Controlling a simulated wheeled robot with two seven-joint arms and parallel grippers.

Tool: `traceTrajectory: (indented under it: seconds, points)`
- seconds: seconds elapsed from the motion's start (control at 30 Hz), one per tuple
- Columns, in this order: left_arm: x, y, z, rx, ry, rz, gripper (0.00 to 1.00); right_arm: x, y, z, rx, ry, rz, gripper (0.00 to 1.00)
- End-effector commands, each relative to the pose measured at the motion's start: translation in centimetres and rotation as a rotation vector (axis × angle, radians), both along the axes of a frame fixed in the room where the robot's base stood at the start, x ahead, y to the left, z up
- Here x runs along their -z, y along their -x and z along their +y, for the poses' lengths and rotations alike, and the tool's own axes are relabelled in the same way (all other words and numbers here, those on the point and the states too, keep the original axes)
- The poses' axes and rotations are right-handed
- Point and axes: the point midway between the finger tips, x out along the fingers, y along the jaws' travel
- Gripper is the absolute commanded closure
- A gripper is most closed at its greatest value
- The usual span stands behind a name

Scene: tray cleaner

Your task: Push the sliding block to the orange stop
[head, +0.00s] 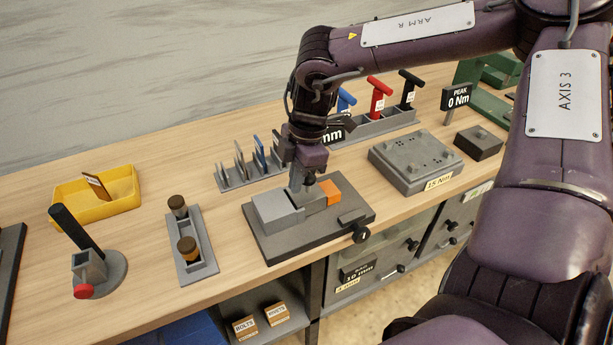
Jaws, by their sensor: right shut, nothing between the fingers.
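A dark fixture plate (289,245) lies near the table's front edge. On it, at the left, is a light grey block (277,216), which looks like the sliding block. The orange stop (331,191) is at the right, with a narrower grey piece (312,199) between them. My right gripper (302,186) is shut and empty, pointing down over the right end of the grey block, left of the orange stop. I cannot tell whether its fingertips touch the block. My left gripper is not in view.
An upright-slot rack (233,180) and tool stand (391,123) are behind.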

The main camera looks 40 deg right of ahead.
Motion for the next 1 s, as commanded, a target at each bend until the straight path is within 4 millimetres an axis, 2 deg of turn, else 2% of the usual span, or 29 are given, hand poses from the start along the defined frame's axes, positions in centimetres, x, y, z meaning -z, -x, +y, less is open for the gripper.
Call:
traceTrajectory:
  seconds: [0.53,1.0]
  points:
    - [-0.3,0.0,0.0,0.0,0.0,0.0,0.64,0.0,0.3,-1.2,0.003,0.001,0.0,1.0]
    - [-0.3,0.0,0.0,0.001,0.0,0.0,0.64,0.0,0.3,-1.3,0.004,0.005,0.002,1.0]
